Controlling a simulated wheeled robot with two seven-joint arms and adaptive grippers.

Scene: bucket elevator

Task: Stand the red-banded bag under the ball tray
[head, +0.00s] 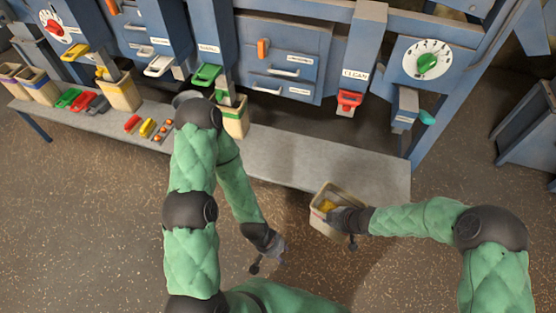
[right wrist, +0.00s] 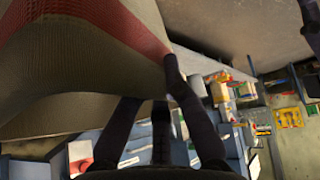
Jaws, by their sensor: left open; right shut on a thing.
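The red-banded bag (head: 319,221) is a tan open-topped bag with something yellow inside, near the front edge of the bench's right part. My right gripper (head: 335,217) is shut on its rim at the right. In the right wrist view the bag's woven side and red band (right wrist: 120,22) fill the upper left, close to the fingers (right wrist: 150,100). My left gripper (head: 268,265) is open and empty, low over the floor, left of the bag. Several coloured trays hang below the machine, among them a green tray (head: 206,75) and a red tray (head: 349,100); I cannot tell which is the ball tray.
The grey bench (head: 300,158) is bare on its right part. A green-banded bag (head: 235,120) stands on it behind my left arm. More bags, a yellow-banded one (head: 121,94) among them, and small coloured pieces (head: 148,127) occupy the left part. Dials and drawers are above.

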